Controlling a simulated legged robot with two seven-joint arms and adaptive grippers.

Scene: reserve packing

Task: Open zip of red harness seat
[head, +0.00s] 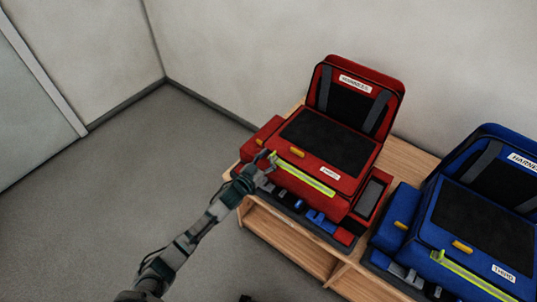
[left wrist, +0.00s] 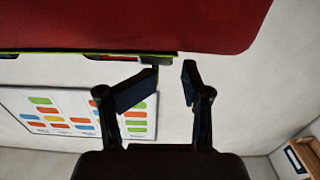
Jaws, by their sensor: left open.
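The red harness seat (head: 345,185) sits on a wooden bench, its back panel upright. A yellow-green zip strip (head: 305,174) runs along its front edge, and a small yellow piece (head: 272,157) stands at the strip's left end. My left gripper (head: 264,168) is open at this left end, close in front of the seat. In the left wrist view the seat's red underside (left wrist: 130,25) fills the top, with a thin yellow-green edge. The open fingers (left wrist: 170,82) are apart below it, with nothing clearly between them. Contact with the zip cannot be told. My right gripper is not in view.
A blue harness seat (head: 470,240) stands to the right on the same wooden bench (head: 285,240). Small blue and grey gear lies along the red seat's front. The grey floor (head: 150,180) at left is clear. A wall chart (left wrist: 65,115) shows in the left wrist view.

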